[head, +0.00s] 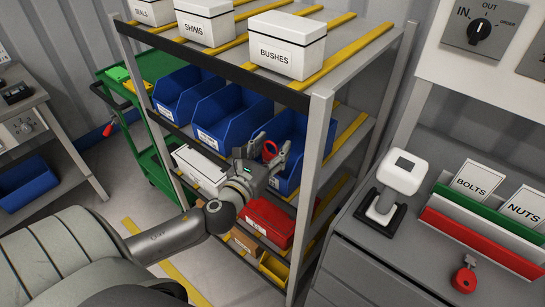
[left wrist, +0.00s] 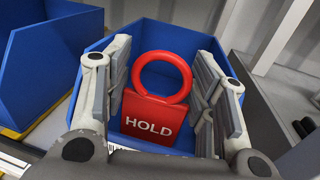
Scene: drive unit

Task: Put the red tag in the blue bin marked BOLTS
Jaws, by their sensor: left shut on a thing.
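The red tag (left wrist: 152,118), a plate with a ring on top and the word HOLD, is between the fingers of my left gripper (left wrist: 160,80). In the head view, my left gripper (head: 268,157) is shut on the red tag (head: 270,149) at the front of the right-hand blue bin (head: 309,133) on the shelf. That blue bin (left wrist: 88,120) also lies behind the tag in the left wrist view. I cannot tell how far inside the tag is. My right gripper is out of view.
Two more blue bins (head: 228,113) stand to the left. The rack's post (head: 308,190) is close right of my gripper, and the shelf with white boxes (head: 286,45) is above. A red box (head: 269,219) is below. A BOLTS card (head: 474,184) stands on the right cabinet.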

